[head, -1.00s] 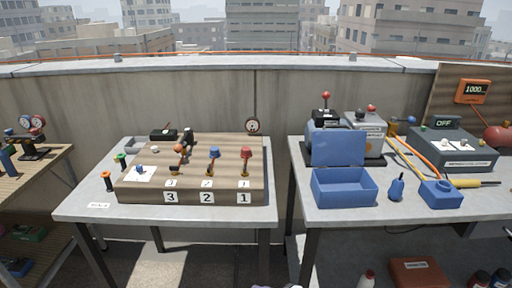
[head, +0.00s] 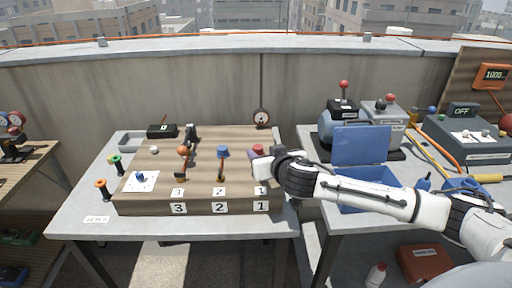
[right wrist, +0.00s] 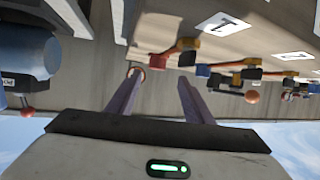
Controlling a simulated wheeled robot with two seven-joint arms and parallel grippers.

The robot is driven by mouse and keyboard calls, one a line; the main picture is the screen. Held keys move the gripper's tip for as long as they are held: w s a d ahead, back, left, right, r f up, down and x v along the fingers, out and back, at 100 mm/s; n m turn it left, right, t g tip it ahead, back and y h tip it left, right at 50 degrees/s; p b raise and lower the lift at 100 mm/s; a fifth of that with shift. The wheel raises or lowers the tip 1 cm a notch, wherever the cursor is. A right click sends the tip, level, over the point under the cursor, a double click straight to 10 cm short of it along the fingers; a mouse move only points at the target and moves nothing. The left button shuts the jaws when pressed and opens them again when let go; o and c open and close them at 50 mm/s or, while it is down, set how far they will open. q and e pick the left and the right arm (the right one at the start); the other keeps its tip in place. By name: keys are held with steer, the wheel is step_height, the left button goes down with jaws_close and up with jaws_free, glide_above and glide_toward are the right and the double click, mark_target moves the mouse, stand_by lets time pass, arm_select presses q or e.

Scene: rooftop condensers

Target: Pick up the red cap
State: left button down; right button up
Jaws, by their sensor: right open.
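The red cap (head: 258,149) tops a small brass fitting behind label 1, at the right of the wooden board. My right gripper (head: 261,166) is just in front of it and hides most of the fitting below. In the right wrist view, which is upside down, the red cap (right wrist: 187,44) shows beyond the fingertips. The gripper (right wrist: 160,78) is open there, with nothing between its fingers. I cannot tell whether a finger touches the fitting. My left gripper is out of view.
The blue cap (head: 222,152) and orange cap (head: 183,150) stand left of the red one on the board (head: 145,203). An open blue box (head: 359,204) is on the right table, partly behind my right arm. A concrete wall (head: 215,90) stands behind.

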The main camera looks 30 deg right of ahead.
mark_target(258, 147)
steer(key=shift+d+p+x, duration=0.15)
steer(key=shift+x, duration=1.4)
steer(key=shift+d+p+x, duration=0.1)
steer(key=shift+p+x, duration=0.05)
steer(key=shift+x, duration=1.4)
steer(key=shift+s, duration=0.15)
steer(key=c, duration=1.1)
